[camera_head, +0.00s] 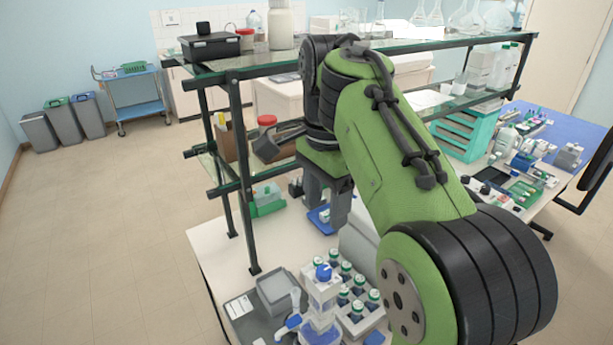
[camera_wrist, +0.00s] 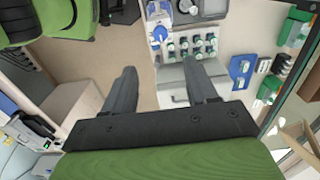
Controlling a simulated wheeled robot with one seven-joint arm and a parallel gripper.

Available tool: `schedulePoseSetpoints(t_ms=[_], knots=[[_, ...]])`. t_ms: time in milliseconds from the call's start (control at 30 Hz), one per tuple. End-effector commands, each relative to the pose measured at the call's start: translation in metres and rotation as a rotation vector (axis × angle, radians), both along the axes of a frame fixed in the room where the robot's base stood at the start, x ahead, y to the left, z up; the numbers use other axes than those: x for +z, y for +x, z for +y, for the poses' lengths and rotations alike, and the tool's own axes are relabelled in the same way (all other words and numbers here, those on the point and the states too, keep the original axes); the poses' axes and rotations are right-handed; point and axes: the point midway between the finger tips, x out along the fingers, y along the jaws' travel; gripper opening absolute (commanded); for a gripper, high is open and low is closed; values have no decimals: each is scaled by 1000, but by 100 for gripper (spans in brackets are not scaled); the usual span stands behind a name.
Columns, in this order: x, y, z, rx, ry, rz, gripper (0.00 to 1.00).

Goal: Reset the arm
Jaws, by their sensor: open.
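My gripper (camera_head: 326,208) points downward below the green arm, over the white bench beneath the glass shelf. In the wrist view my gripper (camera_wrist: 160,72) shows two dark fingers spread apart with nothing between them. My green arm reaches from the lower right toward the shelf and hides part of the bench and shelf.
A rack of small bottles (camera_head: 352,302) and a blue-and-white dispenser (camera_head: 322,290) stand at the bench front. A grey tray (camera_head: 245,312) lies left of them. The shelf's dark post (camera_head: 242,190) stands left of my gripper. Floor at left is clear.

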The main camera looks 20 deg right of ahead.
Motion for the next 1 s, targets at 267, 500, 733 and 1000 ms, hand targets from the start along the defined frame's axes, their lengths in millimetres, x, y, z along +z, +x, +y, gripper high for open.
schedulePoseSetpoints(t_ms=[267, 500, 733, 1000], knots=[[-37, -46, -5, 299, -15, -123, 57], [-140, -132, -6, 890, -162, -340, 57], [-204, -171, -5, 1198, -299, -425, 57], [-204, -172, -5, 1218, -307, -427, 57]])
